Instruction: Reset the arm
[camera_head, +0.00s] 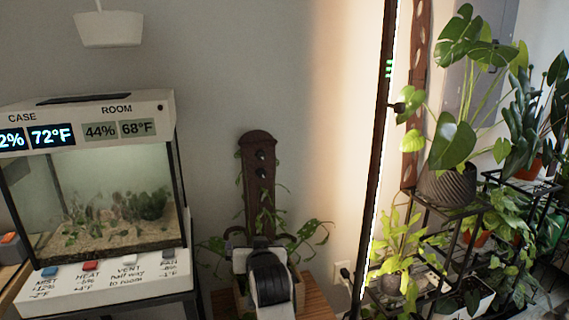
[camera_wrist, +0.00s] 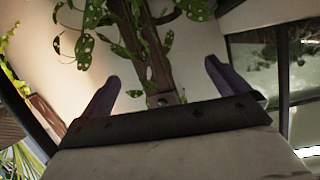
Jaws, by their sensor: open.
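My gripper (camera_wrist: 162,70) shows in the wrist view with its two dark purple fingers spread wide apart. It is open, and nothing is between the fingers. Beyond the fingers stands a brown post with a spotted-leaf climbing plant (camera_wrist: 145,45). No contact between fingers and plant shows. In the head view, my white and black arm is at the bottom middle, in front of the brown post (camera_head: 258,165). The arm hides the lower part of the post, and I cannot make out the fingers there.
A terrarium (camera_head: 100,205) with a control panel (camera_head: 110,285) stands at the left. A plant rack (camera_head: 455,215) with several potted plants fills the right, beside a dark upright pole with a bright strip (camera_head: 385,130). A white lamp (camera_head: 108,28) hangs at upper left. The wall between is bare.

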